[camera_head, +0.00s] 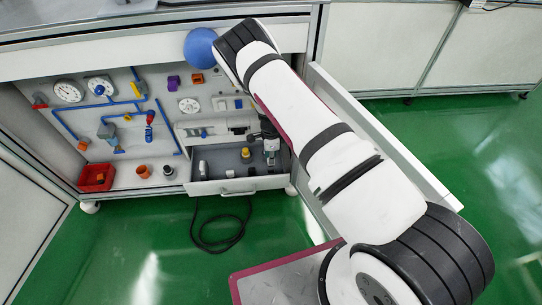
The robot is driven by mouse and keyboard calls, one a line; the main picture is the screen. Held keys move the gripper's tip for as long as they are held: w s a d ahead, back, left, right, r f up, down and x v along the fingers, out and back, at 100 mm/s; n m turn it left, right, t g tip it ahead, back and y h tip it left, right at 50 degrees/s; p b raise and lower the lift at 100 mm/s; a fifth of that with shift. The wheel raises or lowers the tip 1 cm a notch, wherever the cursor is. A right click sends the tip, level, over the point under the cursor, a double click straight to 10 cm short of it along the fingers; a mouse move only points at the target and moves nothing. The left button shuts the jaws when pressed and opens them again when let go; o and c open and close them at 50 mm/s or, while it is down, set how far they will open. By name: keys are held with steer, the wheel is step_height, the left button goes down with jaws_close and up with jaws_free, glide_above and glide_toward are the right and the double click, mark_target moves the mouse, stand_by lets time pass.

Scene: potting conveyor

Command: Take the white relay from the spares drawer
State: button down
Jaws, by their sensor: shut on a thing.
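The spares drawer (237,187) is pulled open at the bottom of the panel, with a handle on its front. My gripper (269,138) is over the drawer's right end, partly hidden behind my arm. It is shut on a small pale block (271,146), which looks like the white relay. The block is at the drawer's right side; whether it touches the drawer floor I cannot tell. Inside the drawer, a light grey-white piece (202,168) stands at the left and a yellow-topped piece (245,153) near the middle back.
A panel with gauges (68,91), blue pipes and valves rises behind the drawer. A red bin (96,177) stands at the lower left, with an orange cup (143,171) beside it. A black cable (220,234) lies coiled on the green floor.

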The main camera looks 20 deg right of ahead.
steer(key=shift+r, duration=0.2)
steer(key=shift+r+p, duration=2.55)
steer(key=shift+r, duration=0.75)
